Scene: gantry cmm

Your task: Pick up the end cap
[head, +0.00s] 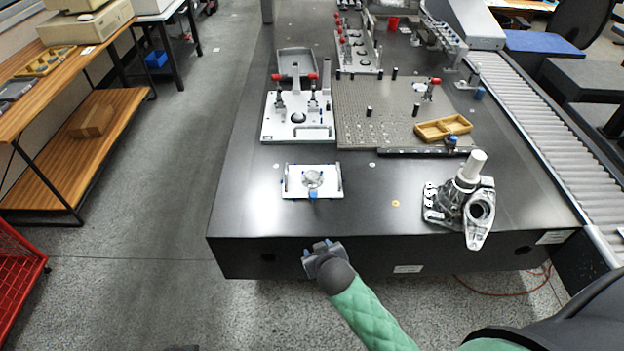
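No part is clearly recognisable as the end cap. A small round grey metal piece (313,178) sits in the middle of a white fixture plate (292,188) near the front of the dark table; it may be the end cap. A larger grey metal casting (450,207) with an upright cylinder stands at the front right of the table. My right gripper (318,248), on the green-sleeved arm, is at the table's front edge, nearer to me than the white plate and apart from it. Its blue-tipped fingers look empty, but their gap is unclear. My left gripper is out of view.
A white clamp fixture (270,128) and a perforated plate (378,128) with a yellow tray (432,130) stand farther back. A roller conveyor (545,130) runs along the right. The dark tabletop (250,215) is bare around the small plate. Wooden shelves (95,140) stand at left.

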